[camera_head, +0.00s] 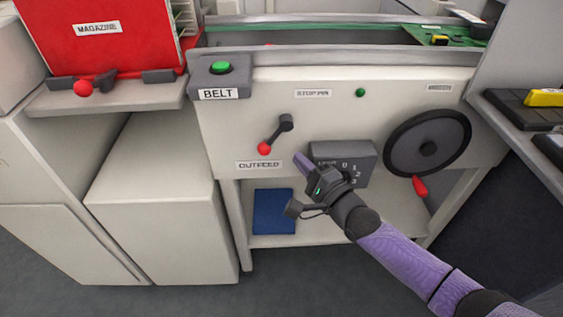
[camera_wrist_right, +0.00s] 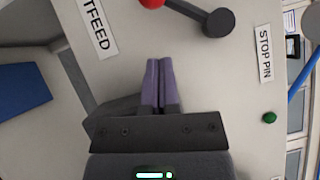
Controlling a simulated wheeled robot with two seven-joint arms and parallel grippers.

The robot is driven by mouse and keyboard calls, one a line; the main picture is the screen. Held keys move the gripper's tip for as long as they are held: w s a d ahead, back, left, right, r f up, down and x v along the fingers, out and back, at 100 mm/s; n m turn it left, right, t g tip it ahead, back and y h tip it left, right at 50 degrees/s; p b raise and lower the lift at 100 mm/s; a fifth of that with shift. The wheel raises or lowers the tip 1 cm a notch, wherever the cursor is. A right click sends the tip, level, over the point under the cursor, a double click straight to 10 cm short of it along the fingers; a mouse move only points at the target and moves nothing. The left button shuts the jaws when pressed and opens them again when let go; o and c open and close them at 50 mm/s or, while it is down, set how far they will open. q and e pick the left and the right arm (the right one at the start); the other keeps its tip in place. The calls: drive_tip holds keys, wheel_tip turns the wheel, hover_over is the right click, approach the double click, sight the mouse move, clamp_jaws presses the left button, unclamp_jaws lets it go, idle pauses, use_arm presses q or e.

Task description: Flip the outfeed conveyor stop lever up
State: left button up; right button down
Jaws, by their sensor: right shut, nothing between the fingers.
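The outfeed stop lever (camera_head: 275,136) is a dark arm with a red ball knob, mounted on the white front panel above the OUTFEED label (camera_head: 259,165). Its pivot is at the upper right and its knob hangs at the lower left, so the lever points down. In the right wrist view the lever (camera_wrist_right: 190,14) is at the top, with the red knob cut by the frame edge. My right gripper (camera_head: 299,157) has its purple fingers together and empty, to the lower right of the knob and apart from it. My left gripper is not in view.
A grey box with numbers (camera_head: 358,160) sits right of the lever, partly behind my right gripper. A black handwheel (camera_head: 428,142) with a red handle is further right. The BELT box (camera_head: 219,75) with a green button is above left. A blue item (camera_head: 273,211) stands below.

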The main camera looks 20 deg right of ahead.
sight(275, 134)
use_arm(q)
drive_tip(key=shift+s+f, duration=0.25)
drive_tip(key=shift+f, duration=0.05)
use_arm(e)
drive_tip(key=a, duration=0.1)
drive_tip(key=w+a, duration=0.2)
drive_tip(key=shift+a+r, duration=0.3)
drive_tip(key=shift+r, duration=0.1)
use_arm(q)
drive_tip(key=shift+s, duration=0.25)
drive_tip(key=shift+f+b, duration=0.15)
drive_tip(key=shift+b, duration=0.15)
use_arm(e)
drive_tip(key=shift+a, duration=0.1)
